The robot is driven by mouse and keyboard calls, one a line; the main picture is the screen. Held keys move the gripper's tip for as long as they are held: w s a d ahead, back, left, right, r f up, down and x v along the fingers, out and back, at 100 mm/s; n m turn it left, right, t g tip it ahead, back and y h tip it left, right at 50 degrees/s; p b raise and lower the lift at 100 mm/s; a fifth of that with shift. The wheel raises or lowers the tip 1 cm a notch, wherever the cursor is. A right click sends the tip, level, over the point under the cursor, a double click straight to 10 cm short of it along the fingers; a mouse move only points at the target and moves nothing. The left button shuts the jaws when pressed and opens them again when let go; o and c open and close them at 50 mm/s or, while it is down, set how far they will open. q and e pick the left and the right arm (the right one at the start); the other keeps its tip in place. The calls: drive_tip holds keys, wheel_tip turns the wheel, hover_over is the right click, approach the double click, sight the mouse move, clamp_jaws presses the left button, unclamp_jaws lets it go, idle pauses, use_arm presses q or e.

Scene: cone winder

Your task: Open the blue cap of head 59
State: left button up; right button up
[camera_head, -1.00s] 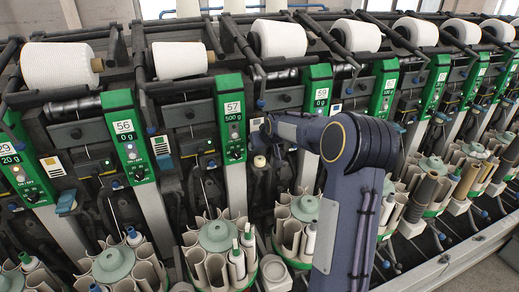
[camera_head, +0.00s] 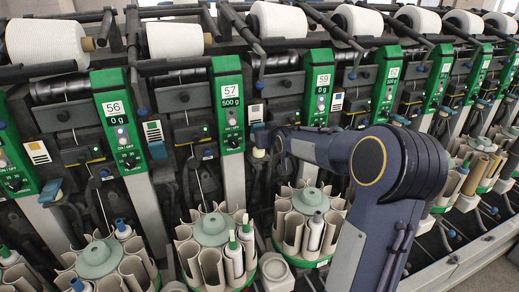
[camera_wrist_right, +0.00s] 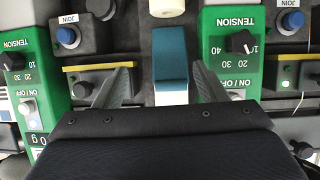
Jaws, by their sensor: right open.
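The panel of head 59 (camera_head: 320,84) is a green block with a white number label. The blue cap (camera_wrist_right: 170,55) is a teal-blue flap with a white lower part, between two green panels in the right wrist view. In the head view the cap (camera_head: 261,134) shows only in part beside my right gripper (camera_head: 275,143). In the right wrist view my right gripper (camera_wrist_right: 163,84) is open, with one finger on each side of the cap and visible gaps. I cannot tell its depth relative to the cap. My left gripper is not in view.
Neighbouring panels 57 (camera_head: 229,100) and 56 (camera_head: 118,125) stand to the left, with another blue cap (camera_head: 158,149) between them. White yarn cones (camera_head: 278,20) line the top. Round bobbin magazines (camera_head: 212,230) stand below. In the wrist view, yellow-edged units (camera_wrist_right: 98,68) flank the cap.

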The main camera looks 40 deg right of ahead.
use_arm(q)
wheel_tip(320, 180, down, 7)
drive_tip(key=b, duration=0.4)
drive_tip(key=shift+b, duration=0.35)
use_arm(e)
drive_tip(key=w+t, duration=0.1)
drive_tip(key=w+f+t, duration=0.1)
drive_tip(key=w+t, duration=0.1)
drive_tip(key=w+t+h, duration=0.1)
drive_tip(key=shift+w+d+f+t, duration=0.25)
drive_tip(key=shift+w+t, duration=0.1)
drive_tip(key=shift+t, duration=0.05)
drive_tip(key=shift+c, duration=0.4)
